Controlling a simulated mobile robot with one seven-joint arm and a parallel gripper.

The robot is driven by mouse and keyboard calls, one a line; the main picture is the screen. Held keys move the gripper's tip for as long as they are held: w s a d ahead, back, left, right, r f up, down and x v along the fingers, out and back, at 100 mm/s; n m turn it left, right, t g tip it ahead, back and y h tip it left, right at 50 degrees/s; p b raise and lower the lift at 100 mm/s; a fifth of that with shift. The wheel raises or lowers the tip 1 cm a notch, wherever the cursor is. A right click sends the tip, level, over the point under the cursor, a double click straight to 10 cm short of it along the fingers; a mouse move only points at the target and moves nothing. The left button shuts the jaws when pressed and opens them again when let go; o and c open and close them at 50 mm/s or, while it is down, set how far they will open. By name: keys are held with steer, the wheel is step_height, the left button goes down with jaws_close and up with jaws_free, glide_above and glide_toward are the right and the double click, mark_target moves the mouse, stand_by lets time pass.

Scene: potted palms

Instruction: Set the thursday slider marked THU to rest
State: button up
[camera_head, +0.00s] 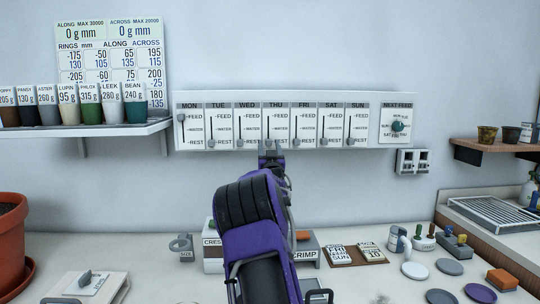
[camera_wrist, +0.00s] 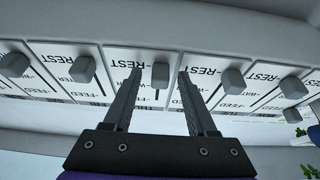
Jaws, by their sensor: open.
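The white slider panel (camera_head: 290,98) hangs on the wall, with columns from MON to SUN marked FEED, WATER and REST. The THU column (camera_head: 275,118) is in its middle, and its lower end is partly covered by my gripper (camera_head: 270,152) in the head view. In the wrist view my gripper (camera_wrist: 159,72) is open, with one finger on each side of a grey slider knob (camera_wrist: 160,75). That knob sits near the REST end, level with its neighbours. I see no clear contact between fingers and knob.
Neighbouring knobs (camera_wrist: 83,68) and (camera_wrist: 232,80) stand close outside the fingers. The MON knob (camera_head: 181,117) is up at FEED. A dial (camera_head: 398,126) is at the panel's right. A shelf of cups (camera_head: 110,131) is at left; the cluttered counter (camera_head: 150,250) lies below.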

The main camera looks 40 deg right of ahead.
steer(key=v, duration=1.7)
steer(key=shift+b, duration=0.3)
steer(key=shift+s+f, duration=0.1)
steer(key=shift+f, duration=0.05)
